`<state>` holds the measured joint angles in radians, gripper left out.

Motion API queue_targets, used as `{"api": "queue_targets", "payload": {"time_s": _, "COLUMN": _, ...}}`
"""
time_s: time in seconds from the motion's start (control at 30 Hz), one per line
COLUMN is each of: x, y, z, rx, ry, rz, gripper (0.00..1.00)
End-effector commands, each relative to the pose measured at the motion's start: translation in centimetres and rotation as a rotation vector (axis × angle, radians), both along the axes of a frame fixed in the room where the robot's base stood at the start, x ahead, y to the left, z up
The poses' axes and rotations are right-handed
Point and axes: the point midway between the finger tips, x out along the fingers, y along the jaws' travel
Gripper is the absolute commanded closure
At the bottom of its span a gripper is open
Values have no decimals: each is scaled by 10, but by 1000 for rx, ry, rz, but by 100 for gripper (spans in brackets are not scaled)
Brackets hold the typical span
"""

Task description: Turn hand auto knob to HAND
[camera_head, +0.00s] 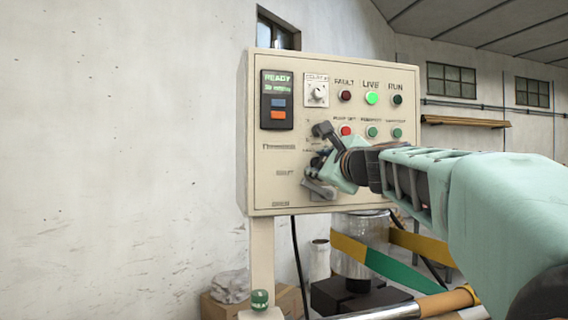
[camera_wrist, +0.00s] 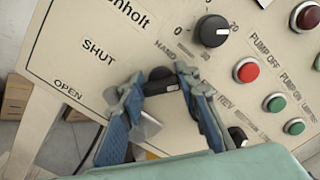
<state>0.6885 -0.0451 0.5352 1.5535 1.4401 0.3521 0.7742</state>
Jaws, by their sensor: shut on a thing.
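The beige control panel (camera_head: 285,180) stands on a post in the head view. In the wrist view, a black knob (camera_wrist: 160,76) with a pale mark sits below a label that appears to read HAND. My gripper (camera_wrist: 165,85) has its two blue fingers on either side of this knob and is shut on it. In the head view my gripper (camera_head: 326,160) is at the panel's lower middle, and it hides the knob there. Which way the knob points is hard to tell. A grey piece (camera_wrist: 146,126) shows between the fingers, partly hidden.
A black dial (camera_wrist: 212,31) with a number scale is close above the gripped knob. Red (camera_wrist: 246,70) and green (camera_wrist: 275,103) push buttons lie to the right. A display (camera_head: 277,99) reads READY. The green LIVE lamp (camera_head: 371,98) is lit.

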Motion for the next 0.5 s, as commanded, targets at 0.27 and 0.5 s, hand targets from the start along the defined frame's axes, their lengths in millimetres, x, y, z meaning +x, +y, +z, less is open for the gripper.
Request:
{"api": "queue_targets", "payload": {"time_s": 0.27, "x": 0, "y": 0, "z": 0, "rx": -1, "ry": 0, "rz": 0, "gripper": 94}}
{"api": "queue_targets", "payload": {"time_s": 0.5, "x": 0, "y": 0, "z": -2, "rx": -49, "ry": -10, "rz": 1, "gripper": 94}}
